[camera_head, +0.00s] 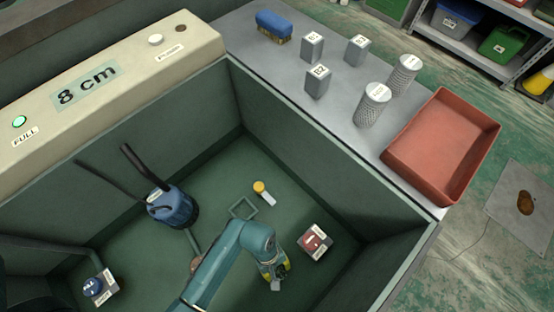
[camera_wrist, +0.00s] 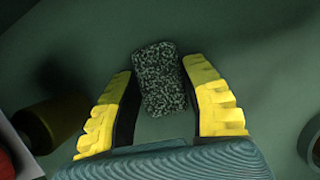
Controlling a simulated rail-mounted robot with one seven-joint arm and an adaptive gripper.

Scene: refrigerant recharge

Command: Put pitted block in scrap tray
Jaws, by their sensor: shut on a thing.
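The pitted block (camera_wrist: 160,80) is a dark grey, speckled block between my fingertips in the wrist view. My gripper (camera_wrist: 158,85), with yellow ribbed fingers, is shut on it. In the head view my gripper (camera_head: 274,271) is low inside the green-walled tank, and a small grey end of the block (camera_head: 276,285) shows below the fingers. I cannot tell whether the block touches the tank floor. An empty, open red tray (camera_head: 420,165), the only tray in view, stands on the grey bench right of the tank; no scrap label is readable on it.
The tank wall (camera_head: 330,150) stands between my gripper and the bench. Inside the tank are a blue container (camera_head: 172,207), a yellow-capped item (camera_head: 264,192) and a labelled box with a red top (camera_head: 314,242). Several grey blocks, two cylinders and a blue brush (camera_head: 274,26) stand on the bench.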

